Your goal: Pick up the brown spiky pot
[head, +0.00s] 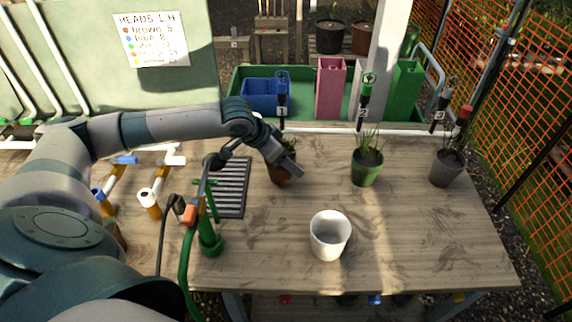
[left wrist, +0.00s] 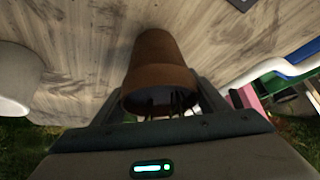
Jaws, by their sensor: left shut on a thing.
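The brown pot (head: 280,179) is near the back middle of the table, mostly hidden by my left gripper (head: 289,164) in the head view. In the left wrist view the brown pot (left wrist: 160,62) sits between my fingers, its rim towards the camera and dark thin stems at its opening. My left gripper is shut on it. I cannot tell whether its base touches the table. My right gripper is not in view.
A green pot (head: 367,172) and a dark grey pot (head: 446,168), both with plants, stand to the right. An empty white pot (head: 330,236) stands in front. The right front table is clear.

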